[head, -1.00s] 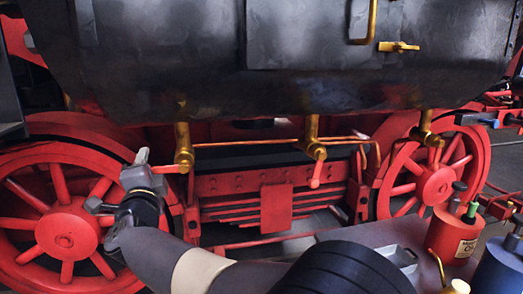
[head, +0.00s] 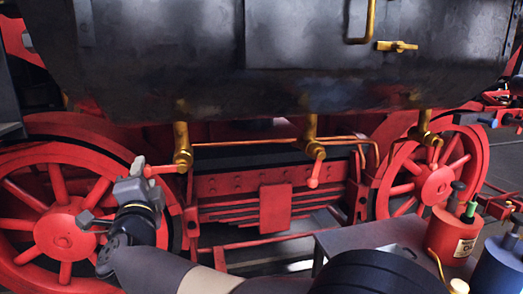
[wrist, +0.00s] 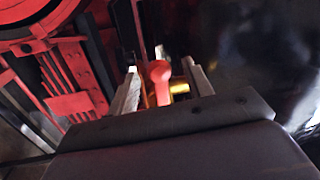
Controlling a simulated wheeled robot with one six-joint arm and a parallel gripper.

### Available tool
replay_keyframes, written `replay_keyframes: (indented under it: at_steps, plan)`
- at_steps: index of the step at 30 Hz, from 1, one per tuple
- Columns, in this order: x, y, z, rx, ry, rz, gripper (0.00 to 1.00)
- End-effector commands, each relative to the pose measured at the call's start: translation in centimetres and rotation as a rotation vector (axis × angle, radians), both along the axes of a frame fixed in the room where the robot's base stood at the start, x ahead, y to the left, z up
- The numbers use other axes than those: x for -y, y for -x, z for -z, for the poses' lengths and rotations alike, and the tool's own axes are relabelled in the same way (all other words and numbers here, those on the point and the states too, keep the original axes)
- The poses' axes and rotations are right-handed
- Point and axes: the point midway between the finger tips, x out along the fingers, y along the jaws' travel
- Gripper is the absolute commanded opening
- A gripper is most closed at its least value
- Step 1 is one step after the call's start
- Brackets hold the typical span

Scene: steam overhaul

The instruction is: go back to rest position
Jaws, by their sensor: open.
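My gripper (head: 141,166) is at the left, in front of the left red wheel, beside the tip of a red valve handle (head: 162,169). This handle points sideways from the left brass valve (head: 183,145). In the wrist view my gripper (wrist: 160,70) has its two fingers apart, with the red knob of the handle (wrist: 159,72) between them and a gap on each side. Whether the knob is still fully between the fingertips or just ahead of them I cannot tell.
The middle brass valve (head: 311,135) has its red handle pointing down. A right brass valve (head: 424,127) hangs near the right wheel (head: 435,182). A grey table (head: 345,240), a red oil can (head: 452,234) and a blue can (head: 497,268) stand at lower right. The dark boiler (head: 280,75) spans above.

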Motion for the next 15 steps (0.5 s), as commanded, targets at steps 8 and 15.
replay_keyframes:
  at_steps: [8,15]
  plan:
    - [1.3,5.4,1.0,0.0,0.0,-0.004,0.48]
    - [0.8,2.4,0.5,0.001,0.0,0.004,0.48]
